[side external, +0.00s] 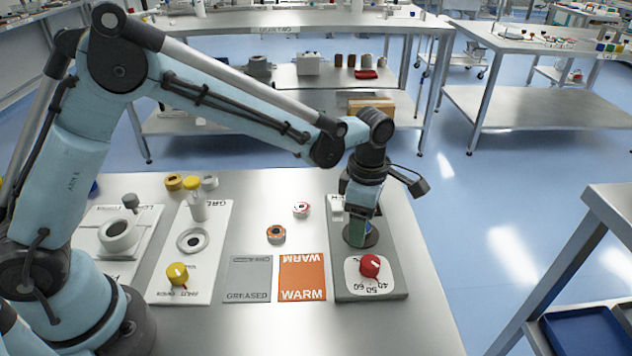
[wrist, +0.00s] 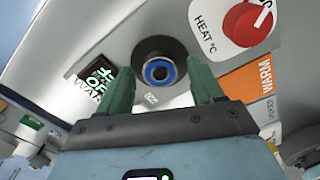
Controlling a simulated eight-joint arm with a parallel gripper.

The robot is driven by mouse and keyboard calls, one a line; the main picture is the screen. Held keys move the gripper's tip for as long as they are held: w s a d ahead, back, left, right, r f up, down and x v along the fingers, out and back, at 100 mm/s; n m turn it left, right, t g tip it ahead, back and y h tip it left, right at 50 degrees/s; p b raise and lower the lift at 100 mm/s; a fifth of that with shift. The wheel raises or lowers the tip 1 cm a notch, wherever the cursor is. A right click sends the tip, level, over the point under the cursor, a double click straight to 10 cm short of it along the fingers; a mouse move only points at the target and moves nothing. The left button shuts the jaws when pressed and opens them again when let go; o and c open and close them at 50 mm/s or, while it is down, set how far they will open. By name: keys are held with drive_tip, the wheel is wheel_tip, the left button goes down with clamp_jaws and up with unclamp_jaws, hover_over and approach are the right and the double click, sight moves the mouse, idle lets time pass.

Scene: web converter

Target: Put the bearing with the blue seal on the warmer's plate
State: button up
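The bearing with the blue seal (wrist: 158,72) lies on the warmer's dark round plate (wrist: 149,44) in the wrist view. My gripper (side external: 360,238) is down over the plate of the grey warmer (side external: 394,248) in the side view. In the wrist view its two green fingers are spread, one on each side of the bearing, with gaps visible between them and it. The fingers hide the bearing in the side view, where part of the plate's rim (side external: 375,239) shows.
The warmer's red heat knob (side external: 369,265) is in front of the plate. Left of the warmer are a red-marked bearing (side external: 301,209), an orange-marked bearing (side external: 276,234), the orange WARM mat (side external: 303,268) and the grey GREASED mat (side external: 248,270). A white greasing station (side external: 214,250) stands further left.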

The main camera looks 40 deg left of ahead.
drive_tip(key=s+a+r+m+t, duration=0.1)
drive_tip(key=a+r+m, duration=0.1)
drive_tip(key=r, duration=0.5)
drive_tip(key=s+a+r+m, duration=0.2)
drive_tip(key=r, duration=0.6)
drive_tip(key=s+a+f+m+t, duration=0.1)
drive_tip(key=s+a+m+t, duration=0.2)
drive_tip(key=m, duration=0.6)
drive_tip(key=s+a+f+m+t, duration=0.2)
drive_tip(key=s+a+m+t, duration=0.1)
drive_tip(key=s+a+m, duration=0.5)
drive_tip(key=shift+s+a+f+m, duration=0.3)
drive_tip(key=shift+s+m, duration=0.15)
drive_tip(key=shift+m, duration=0.15)
